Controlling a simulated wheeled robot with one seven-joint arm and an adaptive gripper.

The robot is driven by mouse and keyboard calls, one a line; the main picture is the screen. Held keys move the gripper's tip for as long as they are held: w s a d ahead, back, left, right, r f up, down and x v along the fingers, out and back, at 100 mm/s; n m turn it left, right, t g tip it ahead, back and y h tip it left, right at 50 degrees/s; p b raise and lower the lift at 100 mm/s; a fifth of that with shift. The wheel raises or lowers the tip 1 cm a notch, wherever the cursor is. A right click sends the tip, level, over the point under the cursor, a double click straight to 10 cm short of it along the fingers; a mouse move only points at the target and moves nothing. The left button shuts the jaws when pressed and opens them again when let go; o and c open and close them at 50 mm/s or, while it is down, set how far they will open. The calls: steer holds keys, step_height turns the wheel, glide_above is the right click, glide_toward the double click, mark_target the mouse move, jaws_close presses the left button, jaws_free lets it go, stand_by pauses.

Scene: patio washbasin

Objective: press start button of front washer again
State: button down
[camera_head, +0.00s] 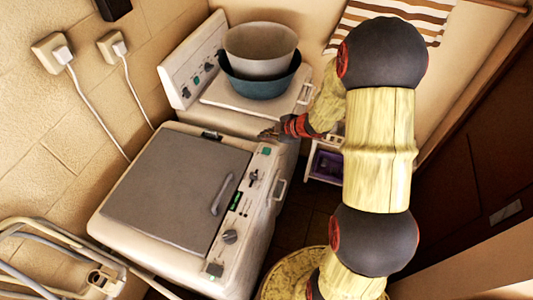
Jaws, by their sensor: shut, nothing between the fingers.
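The front washer (160,235) is a cream top-loader with a closed grey lid (175,185). Its control panel (247,205) runs along the right side, with knobs, a lit green display (235,202) and small buttons. My gripper (268,132) is shut and empty, pointing left close to the far end of the panel. I cannot tell whether it touches the washer.
A second washer (176,70) stands behind, with a grey basin (260,45) nested in a blue one (258,84) on top. Plugs and cords (85,105) hang on the left wall. A metal rack (45,255) is at lower left. A striped cloth (380,18) hangs at the back.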

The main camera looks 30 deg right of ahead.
steer(key=b, duration=0.4)
glide_above(266, 152)
step_height(266, 152, down, 5)
steer(key=shift+w+r, duration=0.1)
steer(key=shift+r, duration=0.05)
steer(key=shift+f+b, duration=0.3)
steer(key=shift+f, duration=0.5)
steer(key=shift+f, duration=0.15)
steer(key=shift+f, duration=0.2)
stand_by(0.3)
steer(key=shift+f+b, duration=0.3)
steer(key=shift+f, duration=0.2)
stand_by(0.7)
steer(key=shift+r, duration=0.15)
stand_by(0.6)
steer(key=shift+r+p, duration=0.75)
steer(key=shift+p, duration=0.25)
